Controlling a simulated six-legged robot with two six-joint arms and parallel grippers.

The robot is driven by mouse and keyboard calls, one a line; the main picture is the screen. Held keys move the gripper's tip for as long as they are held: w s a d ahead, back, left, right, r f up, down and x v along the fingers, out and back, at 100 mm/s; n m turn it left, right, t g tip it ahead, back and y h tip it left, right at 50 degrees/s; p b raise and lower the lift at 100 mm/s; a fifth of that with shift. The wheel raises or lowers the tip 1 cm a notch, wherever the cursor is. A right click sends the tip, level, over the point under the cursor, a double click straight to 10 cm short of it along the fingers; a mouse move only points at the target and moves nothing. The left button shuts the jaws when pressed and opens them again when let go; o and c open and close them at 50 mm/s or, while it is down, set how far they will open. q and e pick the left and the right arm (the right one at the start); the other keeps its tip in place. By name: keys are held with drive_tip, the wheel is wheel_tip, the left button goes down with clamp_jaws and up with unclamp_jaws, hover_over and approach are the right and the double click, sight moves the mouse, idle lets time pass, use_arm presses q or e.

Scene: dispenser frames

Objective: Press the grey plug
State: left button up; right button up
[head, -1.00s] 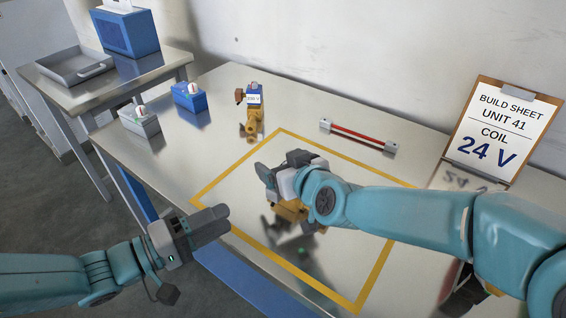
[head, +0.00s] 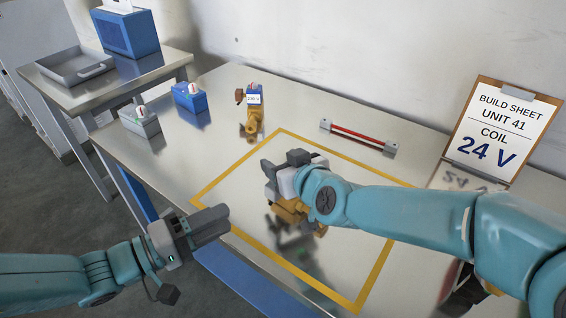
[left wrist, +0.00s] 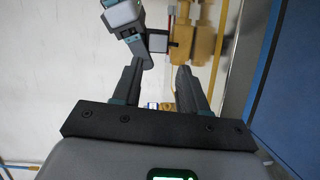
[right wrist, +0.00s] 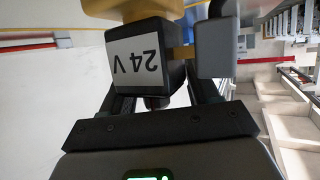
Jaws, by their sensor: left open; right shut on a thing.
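A brass valve (head: 296,214) is under my right gripper (head: 282,172), inside the yellow-outlined area. In the right wrist view a black coil block (right wrist: 150,75) with an upside-down white "24 V" label is between my right fingers, which are shut on it. A grey plug (right wrist: 215,50) is beside the block, with a visible gap bridged by a brass-coloured strip. Its exact contact with the right finger is unclear. In the left wrist view the brass valve (left wrist: 200,40) is beyond my left gripper (left wrist: 158,80), which is open, empty and apart from it.
A second brass valve with a blue-topped coil (head: 254,110) stands behind the yellow outline. A red bar with grey ends (head: 357,136) lies at the back. Grey (head: 141,121) and blue (head: 188,97) button boxes stand left. A clipboard (head: 500,130) reads "COIL 24 V".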

use_arm(q)
drive_tip(key=c, duration=0.7)
drive_tip(key=shift+s+d+m+g, duration=0.15)
drive_tip(key=shift+m+g, duration=0.15)
drive_tip(key=shift+m, duration=0.4)
clamp_jaws()
wheel_tip(320, 180, up, 10)
drive_tip(key=w+a+m+g+y, duration=0.1)
drive_tip(key=m+g+y, duration=0.6)
drive_tip(key=m, duration=2.2)
drive_tip(key=shift+w+a+g, duration=0.25)
drive_tip(key=shift+w+g, duration=0.05)
drive_tip(key=shift+g, duration=0.5)
